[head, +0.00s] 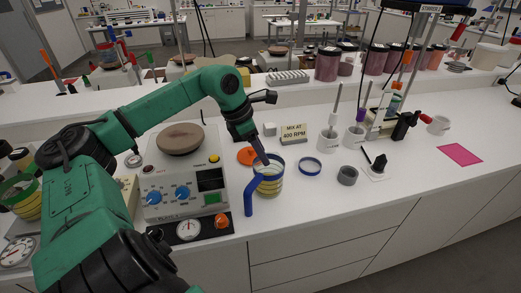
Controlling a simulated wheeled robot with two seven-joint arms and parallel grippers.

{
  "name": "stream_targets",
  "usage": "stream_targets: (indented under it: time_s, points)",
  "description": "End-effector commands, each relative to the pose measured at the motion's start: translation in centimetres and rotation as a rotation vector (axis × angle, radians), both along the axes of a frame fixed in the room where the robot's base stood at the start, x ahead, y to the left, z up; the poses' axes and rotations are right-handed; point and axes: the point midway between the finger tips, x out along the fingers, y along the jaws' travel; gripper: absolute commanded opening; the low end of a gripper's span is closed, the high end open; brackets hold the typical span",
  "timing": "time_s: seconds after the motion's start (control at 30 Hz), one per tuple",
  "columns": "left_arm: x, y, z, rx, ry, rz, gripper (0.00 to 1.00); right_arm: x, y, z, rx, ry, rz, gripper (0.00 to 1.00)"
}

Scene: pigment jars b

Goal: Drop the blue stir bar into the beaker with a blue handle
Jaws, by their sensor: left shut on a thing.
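A clear beaker with yellowish markings (268,187) stands on the white bench, right of the stirrer hotplate. Its blue handle (249,197) points toward the front left, and its rim is blue. My left gripper (262,158) comes down from the upper left, with its fingertips at the beaker's mouth, over its rear left part. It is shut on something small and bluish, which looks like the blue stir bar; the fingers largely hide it. Whether the tips are just above or slightly inside the rim is hard to tell. My right gripper is not in view.
The stirrer hotplate (183,178) with a brown round top stands left of the beaker. A "MIX AT 400 RPM" sign (294,133) stands behind.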

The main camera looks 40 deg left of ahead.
Motion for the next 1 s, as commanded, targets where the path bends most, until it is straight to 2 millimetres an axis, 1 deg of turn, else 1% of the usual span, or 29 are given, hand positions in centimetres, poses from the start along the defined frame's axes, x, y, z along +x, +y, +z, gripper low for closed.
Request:
stream_targets:
  time_s: [0.03, 0.07, 0.1, 0.4, 0.47, 0.57, 0.63, 0.67, 0.8, 0.9, 1.0]
  points:
    - [0.0, 0.0, 0.1, 0.0, 0.0, 0.0, 0.61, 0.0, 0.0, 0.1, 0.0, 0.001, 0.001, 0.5]
    - [0.0, 0.0, 0.1, 0.0, 0.0, 0.0, 0.73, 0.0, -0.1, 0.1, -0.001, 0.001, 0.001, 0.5]
    - [0.0, 0.0, 0.1, 0.0, 0.0, 0.0, 0.88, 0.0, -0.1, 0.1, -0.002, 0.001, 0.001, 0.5]
    - [0.0, 0.0, 0.1, 0.0, 0.0, 0.0, 0.89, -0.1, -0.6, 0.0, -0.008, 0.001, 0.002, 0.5]
    - [-0.1, 0.1, 0.2, 0.002, -0.001, 0.001, 0.89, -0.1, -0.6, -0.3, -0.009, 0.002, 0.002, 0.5]
    - [-0.4, 0.5, 1.1, 0.003, -0.002, 0.003, 0.89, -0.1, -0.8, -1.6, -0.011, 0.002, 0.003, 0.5]
    - [-1.0, 0.9, 2.4, 0.004, -0.006, 0.003, 0.89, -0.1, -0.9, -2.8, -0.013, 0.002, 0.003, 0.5]
    - [-1.2, 1.1, 3.7, 0.005, -0.005, 0.004, 0.89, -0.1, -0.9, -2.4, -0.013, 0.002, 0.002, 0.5]
    - [-2.7, 2.0, 8.0, 0.003, -0.004, 0.004, 0.89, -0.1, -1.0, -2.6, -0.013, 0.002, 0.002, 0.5]
    - [-3.5, 2.7, 10.6, 0.003, -0.002, 0.004, 0.89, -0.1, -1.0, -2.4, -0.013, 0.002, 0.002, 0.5]
    - [-4.2, 3.1, 12.4, 0.001, -0.001, 0.002, 0.89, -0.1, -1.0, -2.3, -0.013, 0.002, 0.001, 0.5]
